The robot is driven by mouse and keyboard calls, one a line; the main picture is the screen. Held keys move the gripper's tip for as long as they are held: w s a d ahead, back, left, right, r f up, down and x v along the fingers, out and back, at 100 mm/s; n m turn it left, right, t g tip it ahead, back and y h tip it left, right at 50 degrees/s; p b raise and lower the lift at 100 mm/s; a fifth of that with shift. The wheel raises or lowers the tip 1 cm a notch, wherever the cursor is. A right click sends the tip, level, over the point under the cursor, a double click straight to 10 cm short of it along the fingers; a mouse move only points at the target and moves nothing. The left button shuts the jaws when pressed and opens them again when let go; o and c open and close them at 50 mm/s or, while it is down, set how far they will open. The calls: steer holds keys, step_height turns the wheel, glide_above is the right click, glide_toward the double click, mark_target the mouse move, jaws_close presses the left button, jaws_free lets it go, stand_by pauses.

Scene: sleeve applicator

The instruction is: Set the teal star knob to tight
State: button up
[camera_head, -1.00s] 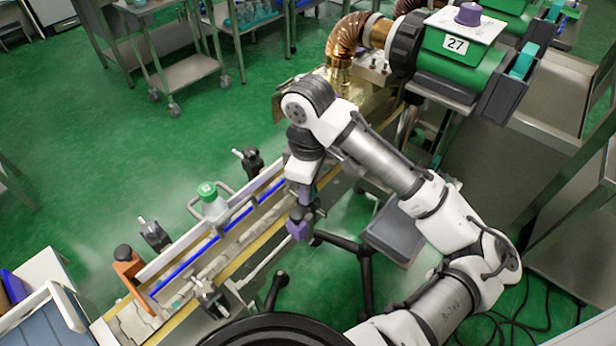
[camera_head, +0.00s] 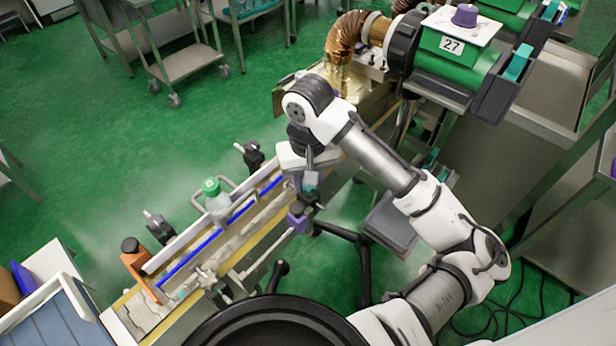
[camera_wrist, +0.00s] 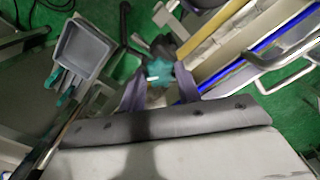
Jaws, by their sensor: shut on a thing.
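The teal star knob (camera_wrist: 160,73) shows in the wrist view between the two purple fingers of my gripper (camera_wrist: 160,84). Its near side and any tight marking are hidden or too small to read. In the head view, my gripper (camera_head: 309,186) is at the near side of the conveyor, with a small teal patch between its fingers. It is shut on the knob.
A grey tray (camera_wrist: 82,48) stands to the left in the wrist view.

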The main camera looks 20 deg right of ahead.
steer(key=m, duration=0.5)
steer(key=shift+m, duration=0.3)
steer(key=m, duration=0.5)
steer(key=shift+m, duration=0.3)
steer(key=o, duration=1)
steer(key=shift+r, duration=0.1)
step_height(320, 180, up, 14)
steer(key=shift+f+b, duration=0.2)
steer(key=shift+b, duration=0.5)
